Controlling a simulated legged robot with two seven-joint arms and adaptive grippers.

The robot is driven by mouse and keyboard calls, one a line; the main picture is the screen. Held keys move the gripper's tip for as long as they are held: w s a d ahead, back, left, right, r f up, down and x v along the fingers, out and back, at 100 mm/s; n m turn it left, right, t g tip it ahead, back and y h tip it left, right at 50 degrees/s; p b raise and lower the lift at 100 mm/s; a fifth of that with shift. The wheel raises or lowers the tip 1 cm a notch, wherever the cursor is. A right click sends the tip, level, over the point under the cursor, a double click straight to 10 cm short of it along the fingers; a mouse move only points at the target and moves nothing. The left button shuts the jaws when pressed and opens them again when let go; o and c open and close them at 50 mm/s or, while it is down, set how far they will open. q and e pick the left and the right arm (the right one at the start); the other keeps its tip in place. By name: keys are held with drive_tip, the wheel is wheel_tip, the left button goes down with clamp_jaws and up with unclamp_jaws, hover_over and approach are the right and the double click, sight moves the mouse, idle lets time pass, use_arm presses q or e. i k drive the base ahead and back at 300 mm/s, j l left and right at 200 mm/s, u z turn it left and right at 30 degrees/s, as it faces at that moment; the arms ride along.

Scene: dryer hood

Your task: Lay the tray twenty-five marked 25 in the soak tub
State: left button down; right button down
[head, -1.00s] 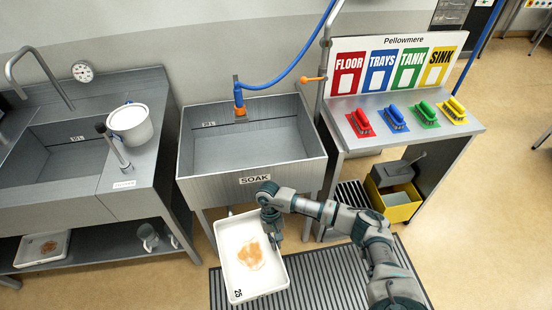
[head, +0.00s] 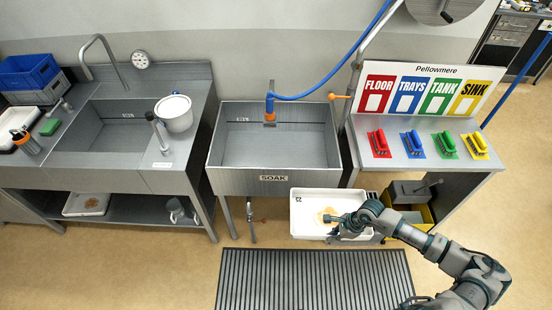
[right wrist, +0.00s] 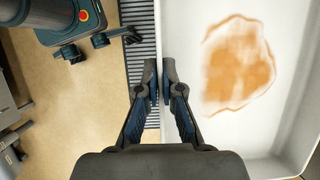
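The white tray marked 25 (head: 305,213) has an orange-brown stain inside. In the head view it is in front of the soak tub (head: 293,183), to the right and lower than its rim, outside it. Its number shows at the upper left corner. My right gripper (head: 334,226) is at the tray's near side. In the right wrist view my right gripper (right wrist: 161,85) is shut on the wall of the tray (right wrist: 180,35). The soak tub, labelled SOAK, looks empty. My left gripper is not seen in the head view.
A blue hose (head: 330,86) with an orange fitting hangs over the tub. A brush table (head: 400,150) stands right, with a yellow bin (head: 427,213) beneath. Another tray (head: 70,210) lies on the left sink's lower shelf. A slatted floor mat (head: 310,280) lies in front.

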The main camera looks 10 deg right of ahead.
sight(294, 164)
drive_tip(key=i, duration=1.5)
